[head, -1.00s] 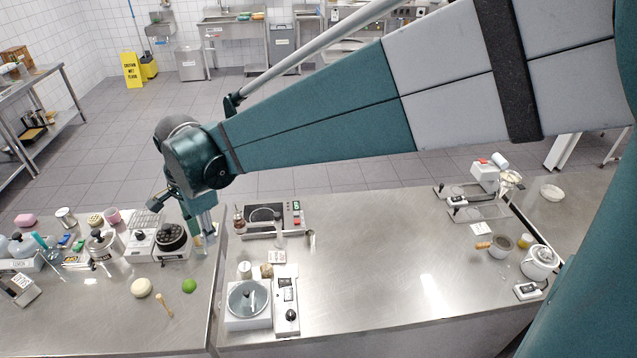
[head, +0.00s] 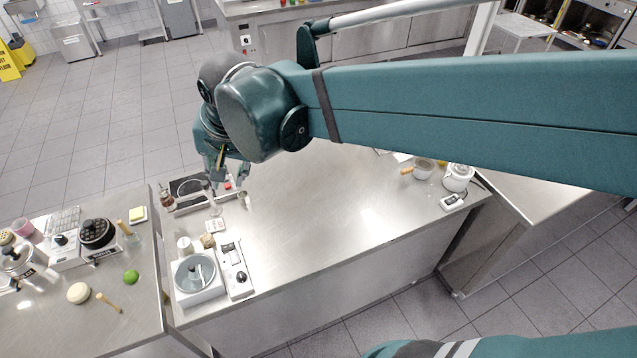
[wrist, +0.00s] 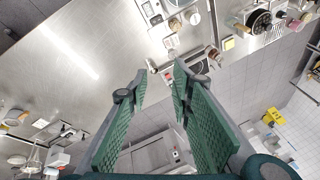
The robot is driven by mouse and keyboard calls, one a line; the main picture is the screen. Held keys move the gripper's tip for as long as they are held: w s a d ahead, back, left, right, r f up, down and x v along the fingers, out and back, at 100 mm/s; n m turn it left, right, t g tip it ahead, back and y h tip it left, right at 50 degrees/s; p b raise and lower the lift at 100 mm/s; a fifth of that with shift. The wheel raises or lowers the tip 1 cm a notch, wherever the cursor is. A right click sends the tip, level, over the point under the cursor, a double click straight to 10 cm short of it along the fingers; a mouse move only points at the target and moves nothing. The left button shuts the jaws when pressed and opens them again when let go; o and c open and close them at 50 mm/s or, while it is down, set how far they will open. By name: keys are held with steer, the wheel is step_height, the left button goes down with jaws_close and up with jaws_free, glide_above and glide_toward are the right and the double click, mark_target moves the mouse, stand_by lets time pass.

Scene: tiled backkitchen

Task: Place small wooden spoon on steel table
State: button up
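A small wooden utensil (head: 108,302), with a narrow handle and a thicker end, lies on the left steel table (head: 50,335) near a green lime; I take it for the small wooden spoon. Another wooden handle (head: 122,228) stands up from a clear container on that table. The middle steel table (head: 320,235) has a wide bare top. My gripper (head: 228,188) is above the left end of the middle table, right of both wooden things. In the wrist view, the green fingers of my gripper (wrist: 158,85) are apart with nothing between them.
A scale with a steel bowl (head: 196,274) and a hot plate (head: 187,186) occupy the middle table's left end. A lime (head: 131,276), a pale round item (head: 78,292) and a black burner (head: 97,234) crowd the left table. A white pot (head: 458,177) stands at right.

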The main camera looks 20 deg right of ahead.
steer(key=s+d+f+n+t, duration=0.1)
steer(key=s+d+n, duration=0.1)
steer(key=s+d, duration=0.3)
steer(key=s+d+f+n+t+h, duration=0.1)
steer(key=s+d, duration=0.5)
steer(key=d, duration=0.7)
steer(key=n+t, duration=0.1)
steer(key=n, duration=0.1)
steer(key=shift+n, duration=0.3)
